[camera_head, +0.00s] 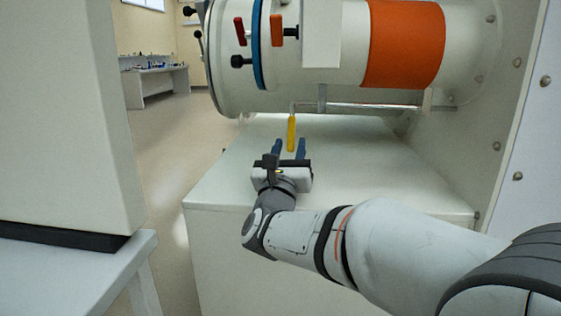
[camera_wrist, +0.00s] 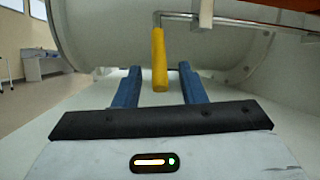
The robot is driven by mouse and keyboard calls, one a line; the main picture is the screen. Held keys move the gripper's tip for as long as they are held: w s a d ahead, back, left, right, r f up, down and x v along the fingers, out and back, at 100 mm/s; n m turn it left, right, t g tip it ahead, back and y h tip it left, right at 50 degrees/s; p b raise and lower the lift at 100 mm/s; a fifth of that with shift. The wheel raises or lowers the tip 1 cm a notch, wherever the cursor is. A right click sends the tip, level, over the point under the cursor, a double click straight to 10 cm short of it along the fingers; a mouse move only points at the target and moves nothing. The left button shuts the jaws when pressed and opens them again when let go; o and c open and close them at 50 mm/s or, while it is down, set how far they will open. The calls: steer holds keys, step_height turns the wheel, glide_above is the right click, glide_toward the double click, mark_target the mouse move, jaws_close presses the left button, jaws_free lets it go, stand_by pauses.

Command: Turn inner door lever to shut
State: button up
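The inner door lever is a yellow handle (camera_head: 291,133) that hangs straight down below the white cylindrical chamber, on a thin metal rod (camera_head: 370,106) running along its underside. It also shows in the wrist view as the yellow handle (camera_wrist: 159,60). My gripper (camera_head: 289,148) is open, with its blue fingers pointing towards the handle. In the wrist view my gripper (camera_wrist: 158,80) has the handle between its finger lines, with a gap on each side. I cannot tell whether the handle's lower end is level with the fingertips in depth. The inner door itself is hidden.
The chamber (camera_head: 340,85) has an orange band (camera_head: 405,44), a blue ring (camera_head: 257,45) and red handles (camera_head: 240,31) at its left end. A white box surface (camera_head: 235,180) lies below my gripper. A bolted wall panel (camera_head: 525,120) stands at right, a pale cabinet (camera_head: 60,110) at left.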

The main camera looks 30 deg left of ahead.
steer(key=s+d+p, duration=0.1)
steer(key=s+d, duration=0.2)
steer(key=s, duration=0.9)
steer(key=shift+d+p, duration=0.2)
steer(key=shift+p, duration=0.2)
steer(key=shift+w, duration=0.1)
steer(key=w+d+r+n+g+y+p, duration=0.2)
steer(key=w+d+r+n+g+p, duration=0.45)
steer(key=n+p, duration=0.45)
steer(key=w+d+n+g+h+p, duration=0.1)
steer(key=w+d+n+g+p, duration=0.15)
steer(key=d+n+p, duration=0.55)
steer(key=s+d+n+g+h+p, duration=0.2)
steer(key=s+d+n+g+p, duration=0.1)
steer(key=d, duration=0.5)
steer(key=s+d+r+n+g+h+p, duration=0.1)
steer(key=s+d+n+g+h+p, duration=0.1)
steer(key=s+d+n+p, duration=0.3)
steer(key=s+d+r+n+g+h+p, duration=0.1)
steer(key=s+d+n+g+h+p, duration=0.2)
steer(key=s+d, duration=0.6)
steer(key=d+n+g+p, duration=0.1)
steer(key=d+g+p, duration=0.1)
steer(key=d+p, duration=0.1)
steer(key=shift+s+d+r, duration=0.15)
steer(key=shift+s+d, duration=0.05)
steer(key=shift+d, duration=0.45)
